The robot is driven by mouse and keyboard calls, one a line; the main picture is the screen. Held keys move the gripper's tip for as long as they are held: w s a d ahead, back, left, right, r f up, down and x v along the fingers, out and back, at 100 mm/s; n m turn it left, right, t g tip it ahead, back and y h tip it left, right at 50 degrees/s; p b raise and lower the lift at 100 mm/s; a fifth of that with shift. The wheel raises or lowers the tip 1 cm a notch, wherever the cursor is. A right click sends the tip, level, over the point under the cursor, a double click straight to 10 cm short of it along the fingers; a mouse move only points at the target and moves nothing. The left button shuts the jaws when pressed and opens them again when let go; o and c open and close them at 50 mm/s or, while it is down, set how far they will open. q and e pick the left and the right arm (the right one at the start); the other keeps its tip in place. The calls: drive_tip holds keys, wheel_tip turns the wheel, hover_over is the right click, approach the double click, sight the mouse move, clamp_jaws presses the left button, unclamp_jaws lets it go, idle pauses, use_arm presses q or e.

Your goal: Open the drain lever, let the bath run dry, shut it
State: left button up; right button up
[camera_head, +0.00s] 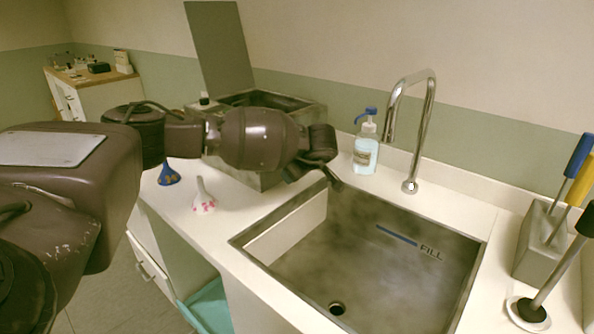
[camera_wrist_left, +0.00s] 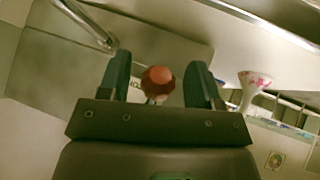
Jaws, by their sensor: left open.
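The steel sink basin (camera_head: 390,262) has a blue line and the word FILL on its inner wall. A round drain hole (camera_head: 337,308) shows at its bottom; I cannot tell how much water is in it. My left gripper (camera_head: 325,170) is above the basin's back-left corner. In the left wrist view my left gripper (camera_wrist_left: 163,80) is open, its two fingers on either side of a red-brown round knob (camera_wrist_left: 158,82). It may be the drain lever's knob; its stem is mostly hidden, and contact cannot be told. My right gripper is not in view.
A tall chrome tap (camera_head: 431,110) and a soap bottle (camera_head: 366,150) stand behind the sink. A dark-handled rod on a round base (camera_head: 530,310) and a grey tool holder (camera_head: 538,245) stand right. A pink-spotted white funnel-shaped thing (camera_head: 203,200) stands left.

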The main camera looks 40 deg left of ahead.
use_arm(q)
drive_tip(key=shift+s+d+r, duration=0.1)
drive_tip(key=shift+d+r, duration=0.25)
drive_tip(key=shift+r, duration=0.1)
drive_tip(key=p+v, duration=0.2)
drive_tip(key=v, duration=0.7)
drive_tip(key=shift+s+d+r, duration=0.2)
drive_tip(key=shift+d, duration=0.05)
